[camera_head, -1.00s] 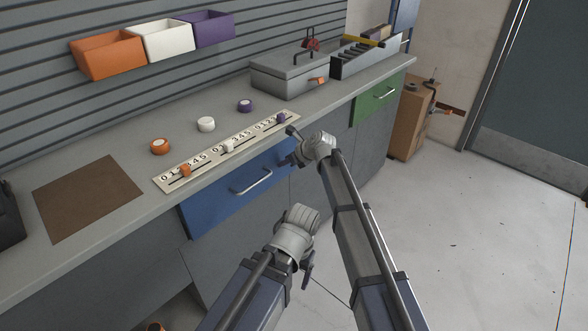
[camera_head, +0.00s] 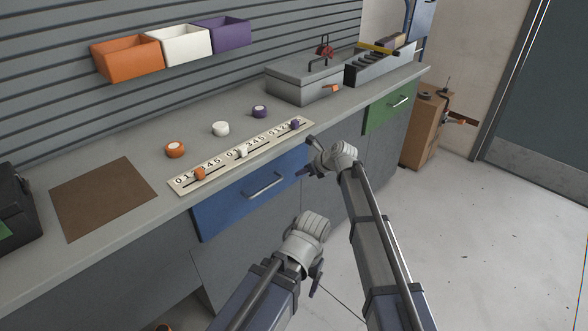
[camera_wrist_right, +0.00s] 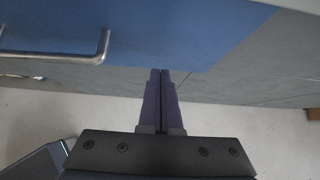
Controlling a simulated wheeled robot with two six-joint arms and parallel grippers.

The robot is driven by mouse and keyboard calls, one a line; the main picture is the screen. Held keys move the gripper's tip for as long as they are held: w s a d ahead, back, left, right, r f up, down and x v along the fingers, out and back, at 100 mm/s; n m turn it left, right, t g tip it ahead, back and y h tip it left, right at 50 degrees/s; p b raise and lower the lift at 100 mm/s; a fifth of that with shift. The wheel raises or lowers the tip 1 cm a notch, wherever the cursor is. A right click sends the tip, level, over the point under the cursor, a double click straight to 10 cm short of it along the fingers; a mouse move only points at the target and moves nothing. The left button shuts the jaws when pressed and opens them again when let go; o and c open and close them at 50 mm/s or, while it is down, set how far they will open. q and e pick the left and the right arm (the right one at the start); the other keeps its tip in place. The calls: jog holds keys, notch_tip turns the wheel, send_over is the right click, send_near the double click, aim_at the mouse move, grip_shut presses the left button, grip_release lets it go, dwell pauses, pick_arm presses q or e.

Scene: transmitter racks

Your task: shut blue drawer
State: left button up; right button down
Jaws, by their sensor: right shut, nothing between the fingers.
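The blue drawer (camera_head: 232,202) is under the worktop, with a silver bar handle (camera_head: 265,186). Its front looks close to the worktop's edge; I cannot tell if a small gap remains. My right gripper (camera_head: 302,174) is at the front's right end. In the right wrist view its two fingers (camera_wrist_right: 160,74) are pressed together and empty, with tips over the lower part of the blue front (camera_wrist_right: 190,35), right of the handle (camera_wrist_right: 75,57). Whether they touch it is unclear. My left gripper (camera_head: 317,284) hangs lower, in front of the cabinet; its finger gap is not visible.
A scale strip with sliders (camera_head: 218,172) lies along the worktop's front edge, with orange, white and purple round knobs behind it. A grey metal box (camera_head: 305,82) and a green drawer (camera_head: 385,107) are farther right.

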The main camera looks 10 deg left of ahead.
pick_arm(q)
notch_tip(320, 180, up, 7)
jog(key=p, duration=0.7)
pick_arm(e)
jog(key=v, duration=1)
jog(key=shift+s+d, duration=0.25)
jog(key=shift+d, duration=0.05)
jog(key=shift+d+f, duration=0.1)
